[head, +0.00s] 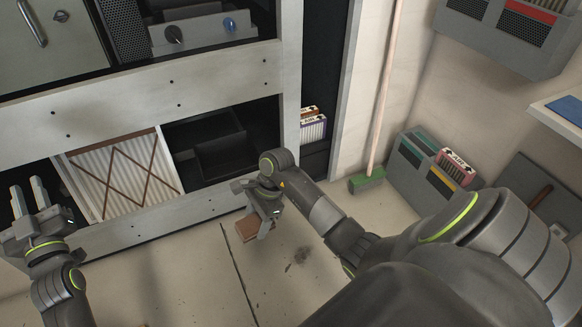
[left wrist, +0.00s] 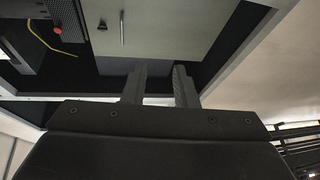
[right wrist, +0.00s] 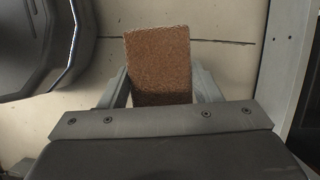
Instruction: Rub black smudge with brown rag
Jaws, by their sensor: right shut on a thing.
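The brown rag (head: 246,229) is a small flat rectangular block in the head view, held by my right gripper (head: 259,222). In the right wrist view the rag (right wrist: 158,65) sits between the two fingers and stands out beyond them. The black smudge (head: 299,256) is a dark blurred patch on the pale floor, to the right of and a little below the rag in the head view. The rag and smudge are apart. I cannot tell whether the rag touches the floor. My left gripper (head: 29,197) is empty and open at the far left, by the rack; its fingers (left wrist: 160,84) are spread in the left wrist view.
The rack's lower rail (head: 170,222) runs just behind my right gripper. A white pleated filter panel (head: 112,178) leans in the rack. A broom with a green head (head: 367,180) and a grey bin (head: 412,178) stand at the right wall. The floor around the smudge is clear.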

